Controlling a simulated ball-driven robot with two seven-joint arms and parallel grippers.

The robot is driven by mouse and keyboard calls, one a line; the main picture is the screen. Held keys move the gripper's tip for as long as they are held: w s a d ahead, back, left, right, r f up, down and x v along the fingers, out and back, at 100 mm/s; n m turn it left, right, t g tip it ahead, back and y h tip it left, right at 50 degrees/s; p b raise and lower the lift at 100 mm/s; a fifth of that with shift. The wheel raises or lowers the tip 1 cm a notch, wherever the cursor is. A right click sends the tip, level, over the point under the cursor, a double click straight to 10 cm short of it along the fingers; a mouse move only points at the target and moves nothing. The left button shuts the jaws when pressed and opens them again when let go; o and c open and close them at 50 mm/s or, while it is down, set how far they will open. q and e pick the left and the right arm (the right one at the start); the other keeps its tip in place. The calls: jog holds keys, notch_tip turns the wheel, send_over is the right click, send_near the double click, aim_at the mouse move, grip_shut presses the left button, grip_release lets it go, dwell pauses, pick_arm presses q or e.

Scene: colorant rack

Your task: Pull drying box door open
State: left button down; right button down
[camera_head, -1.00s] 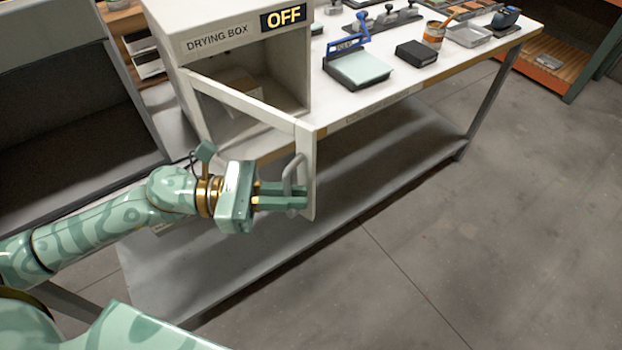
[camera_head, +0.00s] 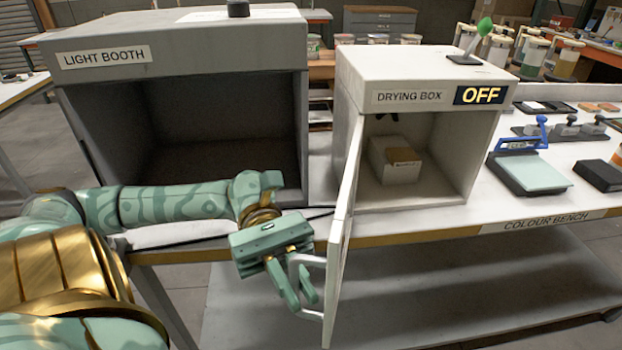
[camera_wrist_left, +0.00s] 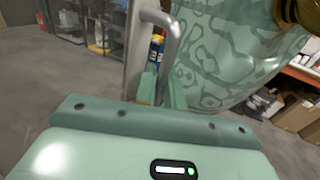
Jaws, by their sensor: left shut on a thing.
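The drying box (camera_head: 430,75) stands on the white bench, a pale box with an "OFF" sign on its front. Its door (camera_head: 343,225) is hinged at the left and stands wide open, swung out past the bench's front edge. The box's inside shows, with a small open carton (camera_head: 393,162) in it. My left gripper (camera_head: 293,290) is shut on the door's grey handle (camera_head: 312,260), which also shows in the left wrist view (camera_wrist_left: 172,40). My right gripper is not in view.
The dark light booth (camera_head: 180,55) stands left of the drying box, behind my left arm. Floor space is free before the bench.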

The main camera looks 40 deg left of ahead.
pick_arm(q)
jog(key=shift+s+a, duration=0.1)
jog(key=shift+a, duration=0.15)
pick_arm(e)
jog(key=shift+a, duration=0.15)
pick_arm(q)
jog(key=shift+r, duration=0.1)
jog(key=c, duration=1.6)
grip_release()
